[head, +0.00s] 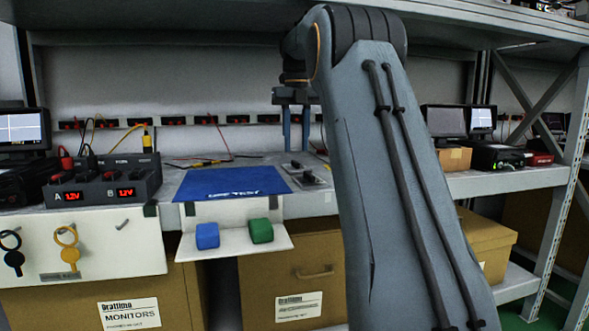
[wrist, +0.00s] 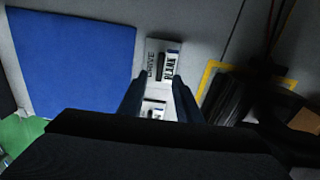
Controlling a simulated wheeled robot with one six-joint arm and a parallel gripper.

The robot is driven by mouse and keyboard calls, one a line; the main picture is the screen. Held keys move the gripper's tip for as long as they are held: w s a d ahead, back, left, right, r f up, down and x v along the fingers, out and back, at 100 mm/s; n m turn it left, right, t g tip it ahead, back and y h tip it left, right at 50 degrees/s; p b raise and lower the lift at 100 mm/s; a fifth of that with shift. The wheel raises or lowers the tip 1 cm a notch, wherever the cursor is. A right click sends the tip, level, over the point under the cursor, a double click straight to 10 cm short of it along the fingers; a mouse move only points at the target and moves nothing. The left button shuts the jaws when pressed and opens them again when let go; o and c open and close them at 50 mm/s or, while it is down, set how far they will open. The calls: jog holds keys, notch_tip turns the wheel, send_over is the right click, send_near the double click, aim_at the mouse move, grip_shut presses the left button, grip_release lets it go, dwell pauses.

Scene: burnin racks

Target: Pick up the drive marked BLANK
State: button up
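The drive marked BLANK (wrist: 164,62) lies on the grey shelf in the wrist view, just right of a blue mat (wrist: 75,55). It is a small pale piece with dark lettering reading DRIVE and BLANK. My gripper (wrist: 154,84) is open, its two fingers apart with nothing held, and the BLANK drive is just beyond the fingertips. A second small pale piece (wrist: 153,107) shows between the fingers, partly hidden by my gripper. In the head view my gripper (head: 295,149) points down above the shelf, behind the small drives (head: 308,175), whose markings are too small to read.
The blue mat (head: 232,182) has lettering ending in TEST. A blue block (head: 207,236) and a green block (head: 261,231) sit on a lower ledge. A power supply (head: 105,182) with cables stands left.

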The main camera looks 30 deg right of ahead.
aim_at(296, 162)
jog(key=shift+f, duration=2.25)
grip_shut()
